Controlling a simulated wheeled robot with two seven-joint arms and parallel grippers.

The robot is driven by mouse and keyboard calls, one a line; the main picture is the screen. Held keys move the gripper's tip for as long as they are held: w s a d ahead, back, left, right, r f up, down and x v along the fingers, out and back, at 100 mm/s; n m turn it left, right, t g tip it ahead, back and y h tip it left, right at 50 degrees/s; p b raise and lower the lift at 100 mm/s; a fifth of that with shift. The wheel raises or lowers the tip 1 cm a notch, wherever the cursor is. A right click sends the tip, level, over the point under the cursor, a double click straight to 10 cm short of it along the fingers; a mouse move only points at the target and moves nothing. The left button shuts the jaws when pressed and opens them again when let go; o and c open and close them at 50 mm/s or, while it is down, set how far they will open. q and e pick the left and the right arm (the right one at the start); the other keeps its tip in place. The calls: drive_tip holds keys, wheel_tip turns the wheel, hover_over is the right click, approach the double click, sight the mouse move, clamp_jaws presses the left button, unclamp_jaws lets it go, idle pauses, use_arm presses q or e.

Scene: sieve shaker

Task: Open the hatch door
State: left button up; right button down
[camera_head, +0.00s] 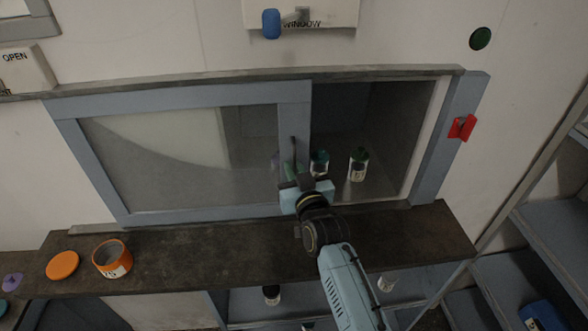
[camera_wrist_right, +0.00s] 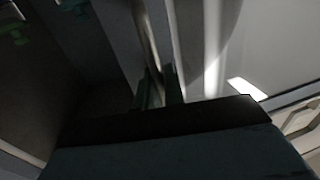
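The hatch door (camera_head: 294,102) is a sliding glass pane in a blue-grey frame. It covers the left and middle of the wall opening, and the right part of the opening (camera_head: 395,120) is uncovered. A thin dark upright handle (camera_head: 294,146) is on the door's right frame bar; it also shows in the right wrist view (camera_wrist_right: 150,45). My right gripper (camera_head: 291,170) is at the lower part of this handle. In the right wrist view its green fingers (camera_wrist_right: 159,88) are close together around the handle. My left gripper is not in view.
Two small bottles with green caps, one (camera_head: 358,165) further right, stand inside the opening. On the dark ledge (camera_head: 200,248) are an open orange jar (camera_head: 112,260) and an orange lid (camera_head: 62,265). A red clip (camera_head: 461,127) is on the right frame. Shelves (camera_head: 552,235) stand at right.

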drive_tip(key=c, duration=1.9)
unclamp_jaws()
drive_tip(key=v, duration=1.3)
drive_tip(key=shift+s+b, duration=0.25)
drive_tip(key=shift+b, duration=0.05)
